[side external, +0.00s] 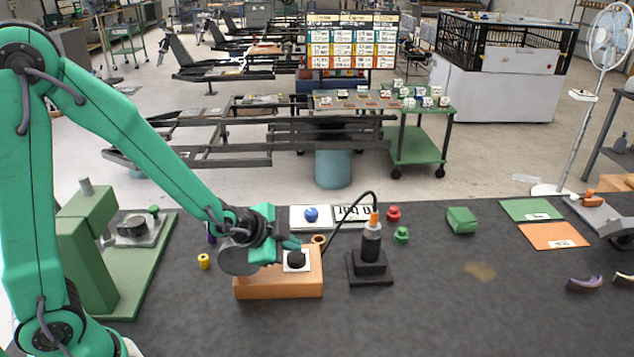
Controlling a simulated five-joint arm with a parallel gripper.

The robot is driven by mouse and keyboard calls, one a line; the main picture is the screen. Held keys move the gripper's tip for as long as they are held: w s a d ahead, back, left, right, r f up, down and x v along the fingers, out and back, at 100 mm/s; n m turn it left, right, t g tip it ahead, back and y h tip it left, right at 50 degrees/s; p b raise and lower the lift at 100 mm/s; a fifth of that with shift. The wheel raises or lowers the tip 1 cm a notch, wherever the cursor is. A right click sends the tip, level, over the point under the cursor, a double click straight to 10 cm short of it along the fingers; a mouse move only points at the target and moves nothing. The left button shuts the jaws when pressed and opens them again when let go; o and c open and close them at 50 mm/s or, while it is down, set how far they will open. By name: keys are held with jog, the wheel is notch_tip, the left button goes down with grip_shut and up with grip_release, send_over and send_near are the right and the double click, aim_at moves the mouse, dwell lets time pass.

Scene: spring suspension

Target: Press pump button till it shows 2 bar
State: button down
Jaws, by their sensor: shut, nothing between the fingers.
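A black round button (296,258) sits on a white plate on top of an orange-brown block (278,286). My gripper (291,244) is shut and empty, its fingertips just above the button; I cannot tell whether they touch it. A black cylinder on a square base (371,262), with an orange tip, stands right of the block. A black hose (350,203) arches from its top toward the block. Behind it lies a white panel with dark characters (353,213), partly covered by the hose; I cannot read a pressure value on it.
A white plate with a blue knob (311,215) lies behind the block. Red (393,212) and green (401,235) small parts stand right of the cylinder. A green press-like stand (90,245) is at left, and a yellow piece (204,261) lies left of the block. The front right table is mostly clear.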

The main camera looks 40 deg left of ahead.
aim_at(293, 256)
jog(key=shift+s+d+f, duration=0.1)
jog(key=shift+s+f, duration=0.05)
jog(key=shift+f, duration=0.4)
jog(key=shift+s+f, duration=0.1)
jog(key=shift+f, duration=0.45)
dwell(1.1)
jog(key=shift+a+f, duration=0.25)
jog(key=shift+f, duration=0.35)
dwell(1.3)
jog(key=shift+r, duration=0.15)
jog(key=shift+v, duration=0.9)
jog(key=shift+w+r, duration=0.1)
jog(key=shift+r, duration=0.05)
jog(key=shift+w+r, duration=0.15)
jog(key=shift+r, duration=2.45)
